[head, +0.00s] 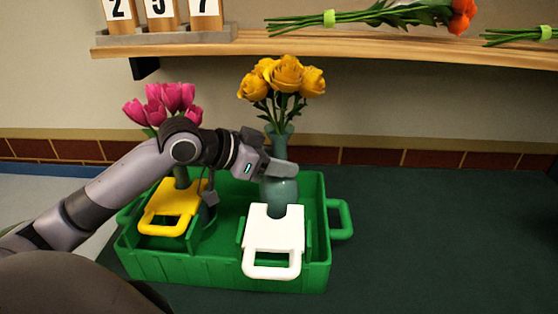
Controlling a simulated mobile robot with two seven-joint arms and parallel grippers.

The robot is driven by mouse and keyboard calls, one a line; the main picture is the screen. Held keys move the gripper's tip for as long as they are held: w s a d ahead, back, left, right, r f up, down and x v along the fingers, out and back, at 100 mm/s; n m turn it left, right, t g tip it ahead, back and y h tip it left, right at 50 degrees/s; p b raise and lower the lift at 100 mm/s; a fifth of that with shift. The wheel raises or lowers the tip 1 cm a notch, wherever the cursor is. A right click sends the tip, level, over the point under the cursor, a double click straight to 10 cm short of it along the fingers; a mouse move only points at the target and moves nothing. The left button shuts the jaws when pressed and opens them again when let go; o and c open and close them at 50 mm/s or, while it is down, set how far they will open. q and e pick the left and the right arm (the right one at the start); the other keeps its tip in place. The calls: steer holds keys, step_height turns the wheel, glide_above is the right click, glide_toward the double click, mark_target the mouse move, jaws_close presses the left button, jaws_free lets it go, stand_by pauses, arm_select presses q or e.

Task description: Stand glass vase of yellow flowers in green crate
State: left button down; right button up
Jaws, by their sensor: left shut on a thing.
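The glass vase (280,193) is blue-green and holds yellow flowers (286,76). It stands about upright at the right part of the green crate (195,266). My left gripper (279,170) comes in from the left and is shut on the vase's body below the neck. The vase's foot is hidden behind a white handled piece (273,229), so I cannot tell if it touches the crate floor. My right gripper is not in view.
A vase of pink flowers (168,101) stands at the crate's left, partly hidden by my arm, behind a yellow handled piece (171,205). A wooden shelf (350,45) with number blocks (160,14) and cut flowers (385,14) hangs above. The dark table (430,240) is clear at right.

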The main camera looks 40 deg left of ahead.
mark_target(269, 180)
arm_select(q)
steer(key=shift+f+b, duration=0.6)
steer(key=shift+f, duration=0.55)
steer(key=shift+f+b, duration=0.45)
steer(key=shift+f, duration=0.7)
